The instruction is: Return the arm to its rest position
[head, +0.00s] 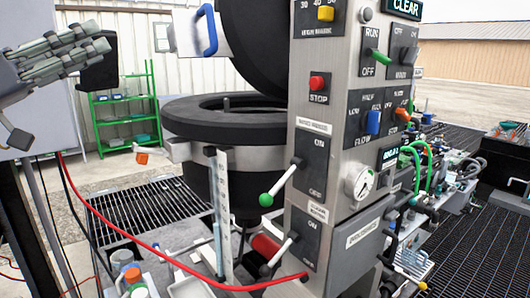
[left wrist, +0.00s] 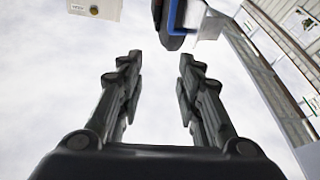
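My left gripper (head: 94,38) is at the upper left of the head view, raised in the air and pointing right. In the left wrist view the same gripper (left wrist: 160,58) has its two dark fingers apart with only pale sky between them, so it is open and empty. It is clear of the grey control column (head: 317,130) and of the open black lid (head: 262,40) with its blue handle (head: 208,32). The blue handle also shows beyond the fingertips in the left wrist view (left wrist: 172,16). My right gripper is in neither view.
A black round vessel (head: 225,125) stands below the lid. A red hose (head: 150,255) crosses the front. A green shelf (head: 125,110) stands behind. Pipework (head: 430,190) fills the right.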

